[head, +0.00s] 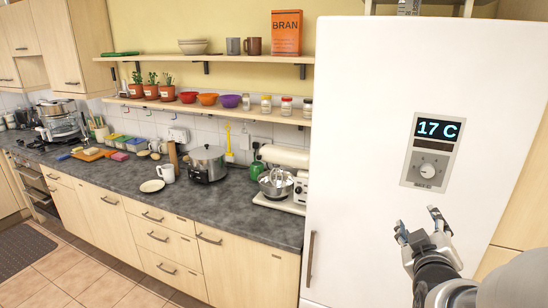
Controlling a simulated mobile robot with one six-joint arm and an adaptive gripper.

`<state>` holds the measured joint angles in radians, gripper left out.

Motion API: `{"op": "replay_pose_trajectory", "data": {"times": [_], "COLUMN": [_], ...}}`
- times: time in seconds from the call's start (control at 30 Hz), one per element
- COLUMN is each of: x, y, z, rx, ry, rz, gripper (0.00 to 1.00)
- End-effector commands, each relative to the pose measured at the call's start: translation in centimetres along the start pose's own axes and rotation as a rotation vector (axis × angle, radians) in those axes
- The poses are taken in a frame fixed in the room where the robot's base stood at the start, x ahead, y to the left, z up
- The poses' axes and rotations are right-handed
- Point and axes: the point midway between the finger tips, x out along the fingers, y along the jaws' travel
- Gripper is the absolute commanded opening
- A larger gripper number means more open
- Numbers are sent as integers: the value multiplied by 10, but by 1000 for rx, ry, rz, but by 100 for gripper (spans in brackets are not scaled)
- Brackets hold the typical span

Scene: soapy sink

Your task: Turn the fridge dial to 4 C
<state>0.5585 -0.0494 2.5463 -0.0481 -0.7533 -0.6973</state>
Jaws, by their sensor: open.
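The fridge (360,110) is a tall white unit on the right, with a vertical handle (310,258) low on its left edge. A grey control panel (431,151) sits on its front. The panel's display (438,129) reads 17 C. Below the display is a round dial (428,171); its pointer setting is too small to read. My gripper (418,219) is open and empty, in front of the fridge, below the panel and apart from the dial.
Shelves above hold bowls, plants and a BRAN box (286,33). The fridge front around the panel is clear.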

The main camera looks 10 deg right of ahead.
Motion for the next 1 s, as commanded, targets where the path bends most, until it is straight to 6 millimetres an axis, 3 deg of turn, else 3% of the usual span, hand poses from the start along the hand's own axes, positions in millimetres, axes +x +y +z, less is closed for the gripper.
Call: {"op": "replay_pose_trajectory", "data": {"times": [0.13,0.37,1.0], "x": [4,14,142], "y": [29,40,57], "z": [-4,-10,-25], "rx": [-42,-58,-57], "ry": [76,110,109], "rz": [102,138,137], "gripper": [52,52,52]}}
